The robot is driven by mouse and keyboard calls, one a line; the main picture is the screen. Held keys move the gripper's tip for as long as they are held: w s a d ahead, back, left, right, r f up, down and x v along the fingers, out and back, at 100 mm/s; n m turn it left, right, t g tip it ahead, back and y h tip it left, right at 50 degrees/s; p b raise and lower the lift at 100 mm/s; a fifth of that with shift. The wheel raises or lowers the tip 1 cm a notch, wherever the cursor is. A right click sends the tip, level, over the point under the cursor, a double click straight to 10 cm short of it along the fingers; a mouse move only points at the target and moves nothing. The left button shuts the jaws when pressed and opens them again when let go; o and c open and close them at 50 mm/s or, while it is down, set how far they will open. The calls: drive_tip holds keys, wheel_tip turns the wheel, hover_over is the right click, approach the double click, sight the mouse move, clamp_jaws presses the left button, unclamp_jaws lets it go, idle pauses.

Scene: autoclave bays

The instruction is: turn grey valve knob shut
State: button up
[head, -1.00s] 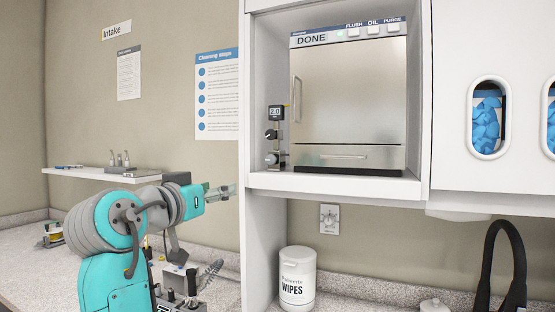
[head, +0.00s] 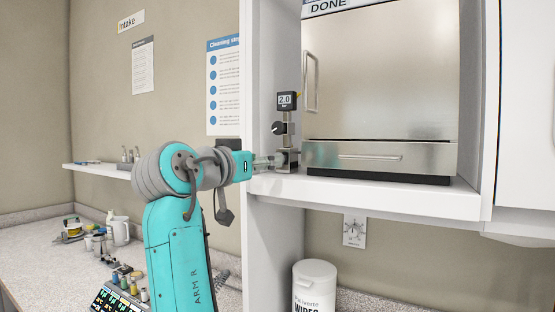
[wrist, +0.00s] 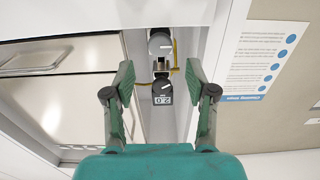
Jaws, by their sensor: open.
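The valve unit (head: 290,130) stands upright on the cabinet shelf, left of the steel autoclave, with a small display reading 2.0. The grey valve knob (wrist: 160,43) is the unit's lower knob; in the wrist view it appears at the top, with a white pointer line. A black knob (head: 277,128) sits above it, also seen in the wrist view (wrist: 163,86). My gripper (wrist: 160,68) is open and empty, its fingers spread to either side of the valve unit. In the head view my gripper (head: 270,162) is at the grey knob's height and hides it. Contact cannot be told.
The autoclave (head: 380,90) fills the bay close to the right of the valve unit. The cabinet's left wall (head: 247,215) and the shelf edge (head: 360,196) are close to my gripper. A wipes tub (head: 314,285) stands below.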

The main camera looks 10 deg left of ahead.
sight(276, 175)
drive_tip(key=shift+x, duration=3.2)
clamp_jaws()
